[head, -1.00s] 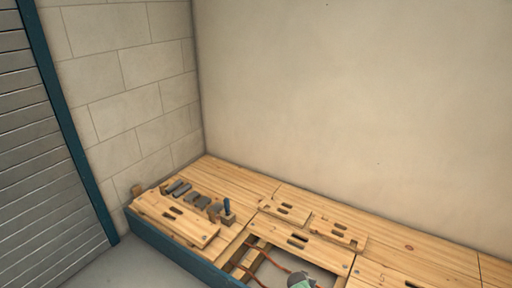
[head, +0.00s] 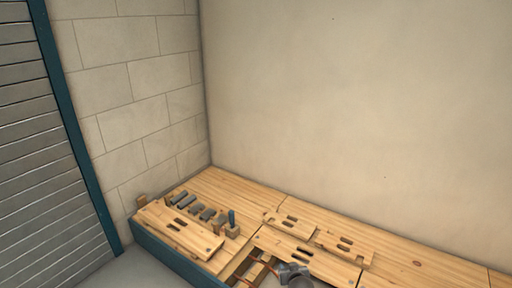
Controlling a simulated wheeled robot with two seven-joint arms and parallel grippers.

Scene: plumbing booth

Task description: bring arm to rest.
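A grey piece of my arm (head: 292,272) shows at the bottom edge of the head view, a little right of the middle. It seems to be the wrist and gripper of my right arm, cut off by the frame. It is over the opening in the wooden deck (head: 335,272). Its fingertips cannot be made out, and I see nothing held in it. My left arm and gripper are not in view.
Copper-coloured pipes (head: 262,272) show in the opening. Loose slotted boards (head: 180,228) lie on the deck. Walls close the back and left.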

